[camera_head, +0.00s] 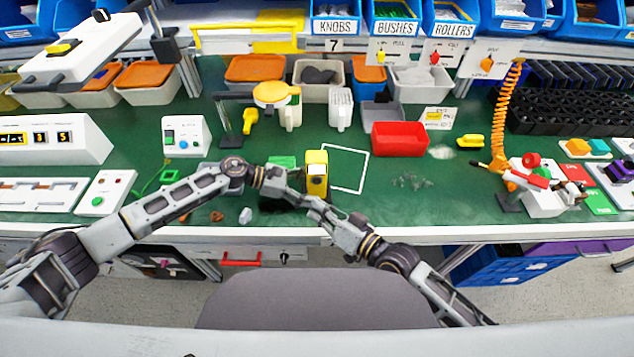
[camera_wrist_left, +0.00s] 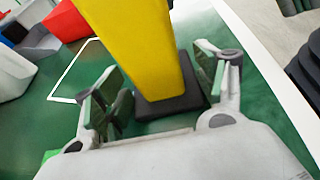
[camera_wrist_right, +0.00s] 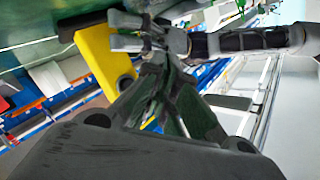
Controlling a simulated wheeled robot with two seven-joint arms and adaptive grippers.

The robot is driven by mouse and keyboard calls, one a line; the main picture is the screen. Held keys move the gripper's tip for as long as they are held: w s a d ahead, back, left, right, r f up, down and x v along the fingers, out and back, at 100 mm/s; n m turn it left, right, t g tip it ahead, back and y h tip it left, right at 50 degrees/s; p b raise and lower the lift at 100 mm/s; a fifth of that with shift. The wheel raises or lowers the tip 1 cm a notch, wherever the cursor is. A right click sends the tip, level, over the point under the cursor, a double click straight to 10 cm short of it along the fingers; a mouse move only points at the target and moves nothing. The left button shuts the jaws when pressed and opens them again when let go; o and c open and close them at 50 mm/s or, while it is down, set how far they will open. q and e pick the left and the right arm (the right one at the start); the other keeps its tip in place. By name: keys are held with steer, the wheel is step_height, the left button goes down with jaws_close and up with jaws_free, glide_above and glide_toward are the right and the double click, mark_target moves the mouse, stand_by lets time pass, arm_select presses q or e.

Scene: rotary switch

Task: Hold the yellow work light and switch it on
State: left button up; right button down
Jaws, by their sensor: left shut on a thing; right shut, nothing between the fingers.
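The yellow work light (camera_head: 317,172) stands upright near the front edge of the green bench, just left of a white square outline (camera_head: 362,170). In the left wrist view its yellow body (camera_wrist_left: 135,45) rises from a dark base (camera_wrist_left: 170,103). My left gripper (camera_head: 298,196) is shut on the light, with a finger on each side (camera_wrist_left: 155,88). My right gripper (camera_head: 315,207) is shut and empty, close to the light's near side. In the right wrist view a dark round part (camera_wrist_right: 125,83) shows on the yellow body (camera_wrist_right: 98,55); its setting cannot be told.
A red bin (camera_head: 399,139) stands behind and to the right. A yellow magnifier-like lamp (camera_head: 272,94) and a white control box (camera_head: 187,136) stand behind and to the left. An orange coiled cord (camera_head: 498,120) hangs at the right.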

stand_by(0.4)
arm_select(q)
steer(key=o, duration=1.1)
steer(key=shift+a, duration=0.1)
steer(key=shift+v, duration=5.85)
